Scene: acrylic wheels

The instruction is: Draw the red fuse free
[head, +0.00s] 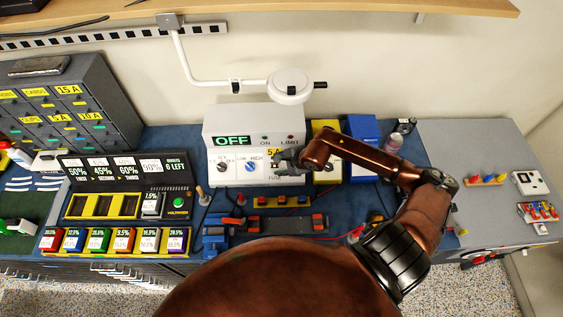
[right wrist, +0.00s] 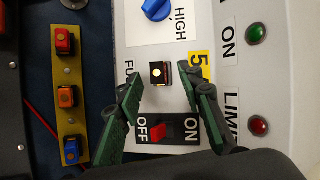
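In the head view my right gripper (head: 287,158) is at the front of the unit and hides the fuse. My left gripper is not in view.
A red rocker switch (right wrist: 158,131) is below the fuse, between the fingers. A blue knob (right wrist: 156,8) is above it. A yellow strip (right wrist: 69,121) holds red, orange and blue pieces. A meter rack (head: 120,180) stands left.

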